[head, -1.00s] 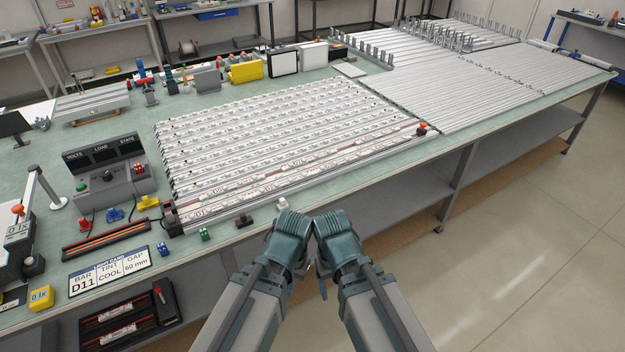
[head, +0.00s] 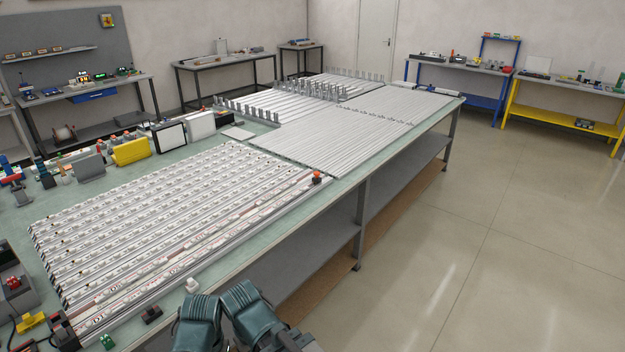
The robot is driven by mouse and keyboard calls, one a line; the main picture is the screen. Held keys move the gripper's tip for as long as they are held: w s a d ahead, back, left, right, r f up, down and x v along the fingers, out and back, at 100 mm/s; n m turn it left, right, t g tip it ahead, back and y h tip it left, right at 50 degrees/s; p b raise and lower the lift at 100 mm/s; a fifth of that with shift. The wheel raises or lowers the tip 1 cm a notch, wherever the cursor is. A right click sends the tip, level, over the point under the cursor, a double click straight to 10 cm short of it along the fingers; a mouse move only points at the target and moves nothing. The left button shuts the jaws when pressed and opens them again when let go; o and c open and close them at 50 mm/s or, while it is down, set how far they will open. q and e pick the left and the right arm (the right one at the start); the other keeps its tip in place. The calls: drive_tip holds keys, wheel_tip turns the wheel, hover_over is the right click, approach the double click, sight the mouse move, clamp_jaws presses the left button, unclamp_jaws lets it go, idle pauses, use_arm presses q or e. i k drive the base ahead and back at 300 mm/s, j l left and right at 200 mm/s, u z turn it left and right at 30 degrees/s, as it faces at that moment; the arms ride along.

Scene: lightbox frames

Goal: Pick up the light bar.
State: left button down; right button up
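Several long white light bars lie side by side in a block (head: 150,215) on the green bench top, in the head view's left half. The nearest rows carry red-marked labels, one ending in a "D1"-like tag (head: 97,322) too small to read surely. My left gripper (head: 197,322) and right gripper (head: 250,312) show as teal housings at the bottom edge, close together in front of the bench edge. They are apart from the bars. Their fingers are hidden or out of frame, and nothing is seen held.
Bare metal profiles (head: 350,138) fill the bench's far part, with upright metal brackets (head: 245,110) behind them. An orange knob (head: 317,177) stands at the bars' right end. A small white block (head: 192,285) sits by the front edge. The floor (head: 480,240) at right is clear.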

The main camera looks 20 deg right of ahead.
sight(234, 233)
drive_tip(key=i+l+u, duration=0.1)
drive_tip(key=i, duration=0.4)
drive_tip(key=i+l, duration=0.25)
drive_tip(key=i, duration=0.3)
drive_tip(key=i+l+u, duration=0.15)
drive_tip(key=i, duration=0.35)
